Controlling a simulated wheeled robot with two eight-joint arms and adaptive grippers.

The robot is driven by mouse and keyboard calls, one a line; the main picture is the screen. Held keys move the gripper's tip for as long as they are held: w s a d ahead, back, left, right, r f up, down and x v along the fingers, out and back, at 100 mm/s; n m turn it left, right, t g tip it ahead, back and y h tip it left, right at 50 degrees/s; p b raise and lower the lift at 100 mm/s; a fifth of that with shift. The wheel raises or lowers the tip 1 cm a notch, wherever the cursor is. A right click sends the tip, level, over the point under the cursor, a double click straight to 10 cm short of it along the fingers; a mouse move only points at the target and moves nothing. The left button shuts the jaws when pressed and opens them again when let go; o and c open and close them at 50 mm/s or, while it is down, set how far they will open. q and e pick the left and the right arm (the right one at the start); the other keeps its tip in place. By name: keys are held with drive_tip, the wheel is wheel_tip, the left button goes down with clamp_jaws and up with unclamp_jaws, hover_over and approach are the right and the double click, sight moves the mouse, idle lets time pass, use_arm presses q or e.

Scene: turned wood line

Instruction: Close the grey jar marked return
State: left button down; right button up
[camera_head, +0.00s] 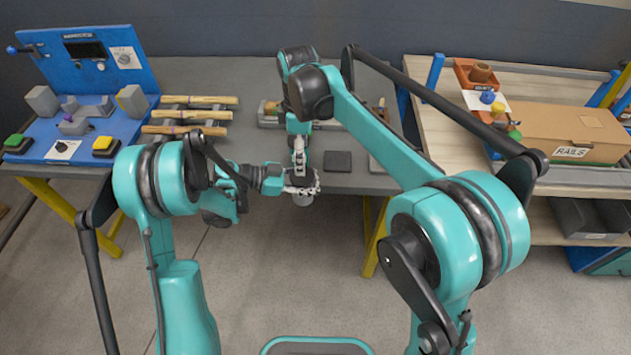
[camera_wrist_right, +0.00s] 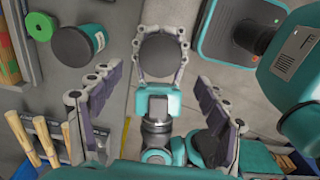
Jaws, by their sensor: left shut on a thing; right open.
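A small grey jar (camera_head: 303,200) is held in my left gripper (camera_head: 303,189), just off the front edge of the table. In the right wrist view the left gripper's fingers (camera_wrist_right: 162,48) curl around a dark round top (camera_wrist_right: 162,55). I cannot tell whether that disc is a lid or the jar's mouth, and no return marking can be read. My right gripper (camera_head: 299,172) points down close above the left one. Its two fingers stand wide apart in the right wrist view, with nothing between their pads.
A shelf on the right holds a RAILS box (camera_head: 560,130). A dark disc on a green cylinder (camera_wrist_right: 78,42) stands at upper left in the wrist view.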

sight(303, 187)
drive_tip(key=shift+r, duration=0.7)
drive_tip(key=shift+f, duration=4.05)
drive_tip(key=c, duration=1.2)
drive_tip(key=o, duration=1.3)
